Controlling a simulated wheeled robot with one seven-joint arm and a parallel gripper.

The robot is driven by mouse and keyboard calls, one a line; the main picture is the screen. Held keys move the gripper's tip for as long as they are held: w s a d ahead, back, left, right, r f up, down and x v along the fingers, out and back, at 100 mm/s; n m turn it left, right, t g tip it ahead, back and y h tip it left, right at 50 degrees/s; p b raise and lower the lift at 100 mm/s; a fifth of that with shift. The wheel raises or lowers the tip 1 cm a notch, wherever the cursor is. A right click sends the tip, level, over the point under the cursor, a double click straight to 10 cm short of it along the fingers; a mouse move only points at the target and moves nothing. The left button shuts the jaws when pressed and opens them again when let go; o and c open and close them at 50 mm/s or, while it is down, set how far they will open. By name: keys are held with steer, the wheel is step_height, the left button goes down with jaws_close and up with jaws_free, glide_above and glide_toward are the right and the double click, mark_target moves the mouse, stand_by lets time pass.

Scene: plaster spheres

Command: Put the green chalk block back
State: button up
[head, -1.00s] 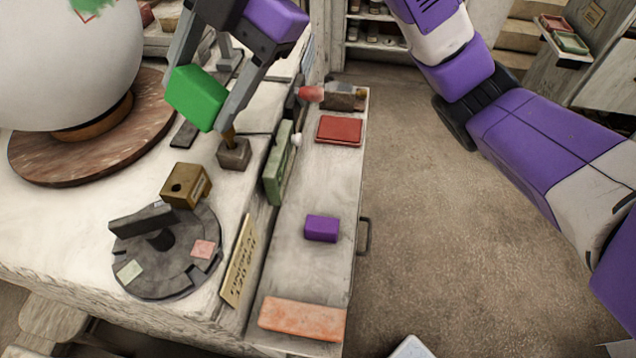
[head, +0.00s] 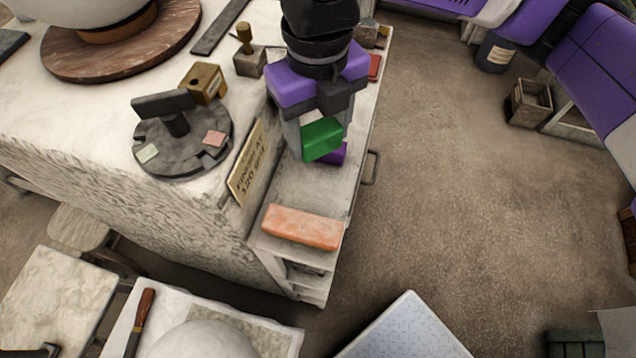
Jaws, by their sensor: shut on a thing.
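The green chalk block (head: 321,139) is held in my gripper (head: 318,142), which is shut on it. Block and gripper are above the open drawer or shelf (head: 310,189) at the table's right side. The purple block (head: 338,154) lies in the drawer, partly hidden behind the green block. An orange block (head: 302,228) lies at the drawer's near end. A red block (head: 375,67) shows at the far end, mostly hidden by my arm. I cannot tell the height of the green block above the drawer.
A tan lettered sign (head: 248,163) stands along the table edge left of the drawer. A dark round fixture (head: 182,138) and a brass block (head: 204,83) stand on the table. Bare drawer floor shows between the purple and orange blocks. A drawer handle (head: 371,168) sticks out right.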

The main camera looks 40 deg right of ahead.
mark_target(318, 148)
step_height(318, 148, down, 16)
steer(key=shift+r, duration=0.25)
stand_by(0.3)
steer(key=shift+f, duration=0.15)
steer(key=o, duration=1.5)
steer(key=shift+p, duration=0.3)
step_height(318, 148, up, 12)
steer(key=shift+r+b, duration=0.15)
steer(key=shift+b, duration=0.4)
